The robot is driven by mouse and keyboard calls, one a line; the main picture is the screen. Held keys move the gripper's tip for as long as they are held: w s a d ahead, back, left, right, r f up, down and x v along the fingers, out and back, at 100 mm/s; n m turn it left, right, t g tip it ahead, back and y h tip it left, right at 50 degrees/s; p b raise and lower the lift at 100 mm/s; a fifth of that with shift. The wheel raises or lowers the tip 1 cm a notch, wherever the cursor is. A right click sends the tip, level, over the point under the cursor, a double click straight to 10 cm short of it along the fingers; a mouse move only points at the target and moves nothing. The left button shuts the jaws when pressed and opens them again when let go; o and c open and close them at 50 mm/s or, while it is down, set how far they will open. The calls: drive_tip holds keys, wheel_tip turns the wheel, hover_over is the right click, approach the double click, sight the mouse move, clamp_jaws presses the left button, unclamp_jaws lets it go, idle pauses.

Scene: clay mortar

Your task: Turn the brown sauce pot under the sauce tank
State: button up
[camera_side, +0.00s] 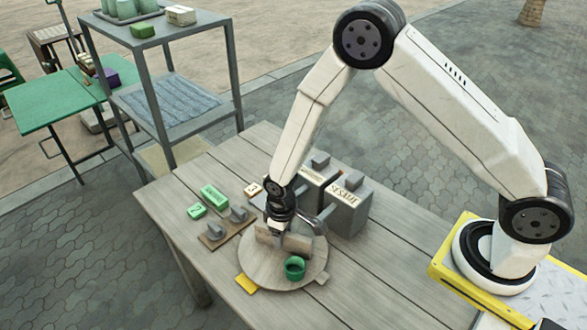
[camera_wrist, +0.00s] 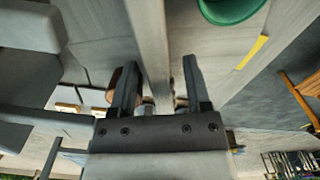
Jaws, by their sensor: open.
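A round wooden turntable (camera_side: 258,272) with upright boards (camera_side: 297,243) lies on the table. A green pot (camera_side: 294,268) sits on its front part and also shows at the top of the wrist view (camera_wrist: 228,8). My gripper (camera_side: 281,226) is low over the turntable's middle. In the wrist view its open fingers (camera_wrist: 160,63) stand either side of a grey upright board (camera_wrist: 150,40); I cannot tell whether they touch it. A brown rounded thing (camera_wrist: 115,78), perhaps the brown pot, is partly hidden behind the left finger. The SESAME tank (camera_side: 350,205) and another grey tank (camera_side: 315,186) stand behind the turntable.
Green blocks (camera_side: 214,197) and a brown board with grey knobs (camera_side: 216,231) lie left of the turntable. A yellow tab (camera_side: 246,284) shows at its front left edge. A metal shelf (camera_side: 165,100) stands at the back left. The table's front right is clear.

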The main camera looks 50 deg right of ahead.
drive_tip(key=shift+f, duration=0.95)
clamp_jaws()
idle(0.9)
